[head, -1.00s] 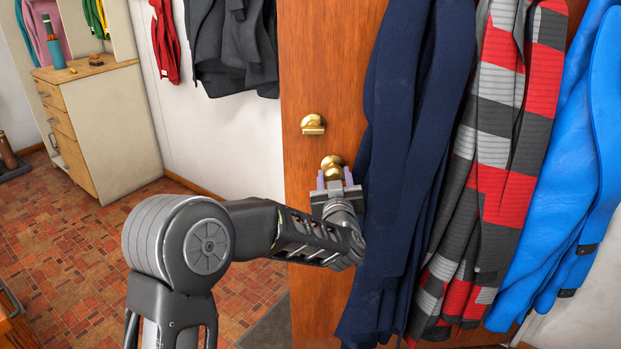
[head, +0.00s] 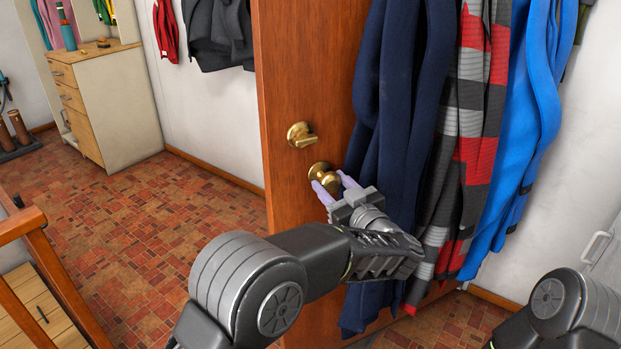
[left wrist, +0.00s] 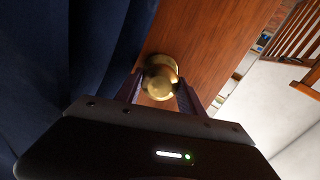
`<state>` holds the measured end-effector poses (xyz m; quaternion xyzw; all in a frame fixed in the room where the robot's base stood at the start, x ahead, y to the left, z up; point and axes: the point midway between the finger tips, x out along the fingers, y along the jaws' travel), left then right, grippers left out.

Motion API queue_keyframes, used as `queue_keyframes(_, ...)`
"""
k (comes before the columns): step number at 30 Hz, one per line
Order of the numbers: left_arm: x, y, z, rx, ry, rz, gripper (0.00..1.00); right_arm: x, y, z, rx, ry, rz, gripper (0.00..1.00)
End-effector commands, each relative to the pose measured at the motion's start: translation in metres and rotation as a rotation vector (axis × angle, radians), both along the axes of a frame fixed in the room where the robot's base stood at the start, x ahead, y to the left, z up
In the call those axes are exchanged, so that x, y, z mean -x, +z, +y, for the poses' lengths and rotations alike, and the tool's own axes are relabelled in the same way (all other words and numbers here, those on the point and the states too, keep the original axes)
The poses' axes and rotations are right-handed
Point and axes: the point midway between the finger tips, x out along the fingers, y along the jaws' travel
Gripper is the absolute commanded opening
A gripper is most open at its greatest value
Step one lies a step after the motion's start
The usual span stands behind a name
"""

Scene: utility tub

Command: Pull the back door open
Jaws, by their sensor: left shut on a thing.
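The brown wooden back door (head: 300,80) stands ajar, its free left edge facing me. It carries a round brass knob (head: 323,174) below a brass thumb-turn latch (head: 301,135). My left gripper (head: 335,184) is shut on the knob, with its pale purple fingers on either side of it. In the left wrist view the knob (left wrist: 158,77) sits between the dark fingers (left wrist: 158,92), against the door (left wrist: 215,40). My right gripper is out of view.
A navy coat (head: 400,95), a striped red-grey coat (head: 475,150) and a blue jacket (head: 525,110) hang close to the right of my left gripper. A wooden-railed piece (head: 25,225) stands at lower left. Tiled floor (head: 150,215) lies open left of the door; a cabinet (head: 115,105) stands beyond.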

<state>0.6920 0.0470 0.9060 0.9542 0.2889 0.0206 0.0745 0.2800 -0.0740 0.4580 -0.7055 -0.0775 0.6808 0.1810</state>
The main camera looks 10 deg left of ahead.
Motion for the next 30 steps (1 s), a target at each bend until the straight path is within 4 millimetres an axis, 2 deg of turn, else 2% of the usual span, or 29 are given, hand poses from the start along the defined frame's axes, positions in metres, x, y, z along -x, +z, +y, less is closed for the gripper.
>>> queue_keyframes(3,0.01,0.006,-0.015,-0.001,0.024,-0.016,0.0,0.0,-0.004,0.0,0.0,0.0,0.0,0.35)
queue_keyframes(8,0.018,0.007,-0.025,-0.001,0.045,-0.017,0.0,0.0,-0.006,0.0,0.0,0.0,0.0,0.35)
queue_keyframes(21,0.02,0.009,-0.028,-0.001,0.053,-0.017,0.0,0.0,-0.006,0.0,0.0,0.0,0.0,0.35)
queue_keyframes(22,0.02,0.009,-0.028,0.0,0.053,-0.017,0.47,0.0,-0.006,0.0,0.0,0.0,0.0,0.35)
queue_keyframes(30,0.021,0.005,-0.028,0.0,0.052,-0.009,0.67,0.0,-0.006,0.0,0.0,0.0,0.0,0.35)
